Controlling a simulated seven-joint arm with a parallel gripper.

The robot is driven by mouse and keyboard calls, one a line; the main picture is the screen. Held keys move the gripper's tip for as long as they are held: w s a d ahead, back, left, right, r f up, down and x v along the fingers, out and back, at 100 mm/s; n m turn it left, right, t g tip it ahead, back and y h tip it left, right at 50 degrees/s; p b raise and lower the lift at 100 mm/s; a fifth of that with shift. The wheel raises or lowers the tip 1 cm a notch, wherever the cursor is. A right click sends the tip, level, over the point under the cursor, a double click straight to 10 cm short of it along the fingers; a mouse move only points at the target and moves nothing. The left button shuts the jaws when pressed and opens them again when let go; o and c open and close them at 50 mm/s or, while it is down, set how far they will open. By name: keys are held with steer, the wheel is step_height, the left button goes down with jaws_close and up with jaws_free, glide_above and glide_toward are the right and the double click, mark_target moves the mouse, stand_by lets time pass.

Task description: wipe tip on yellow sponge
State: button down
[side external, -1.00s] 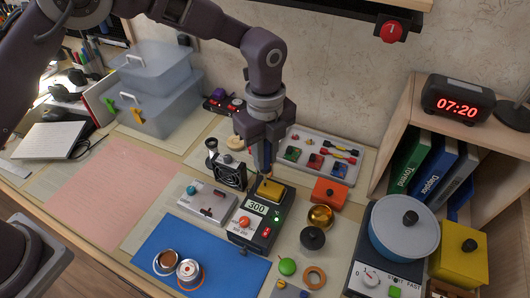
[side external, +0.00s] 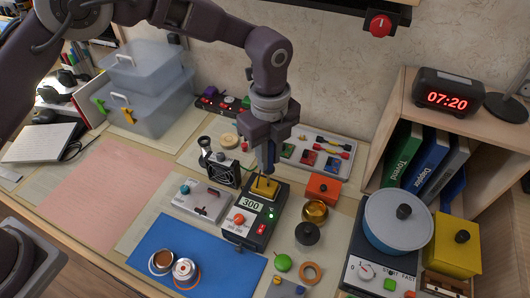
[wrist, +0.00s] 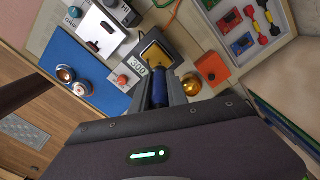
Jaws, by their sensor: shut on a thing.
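The yellow sponge (side external: 265,187) sits in a tray on top of the dark soldering station (side external: 256,215), whose display reads 300. My gripper (side external: 267,165) is just above the sponge, pointing down. It is shut on a blue-handled iron (wrist: 160,93), seen between the fingers in the wrist view. The iron's thin tip points at the sponge (wrist: 155,52) and is over or touching it; I cannot tell which. The gripper hides part of the iron in the side view.
A fan (side external: 222,169) stands left of the station. A brass ball-shaped pot (side external: 315,211), an orange box (side external: 323,188) and a dark knobbed weight (side external: 307,233) stand to its right. A parts tray (side external: 316,155) lies behind. A blue mat (side external: 195,258) lies in front.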

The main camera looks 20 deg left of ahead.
steer(key=shift+d, duration=0.6)
steer(key=shift+a, duration=0.5)
steer(key=shift+a, duration=0.15)
steer(key=shift+a, duration=0.3)
steer(key=shift+a, duration=0.15)
steer(key=shift+a, duration=0.25)
step_height(320, 180, up, 5)
steer(key=shift+r, duration=0.1)
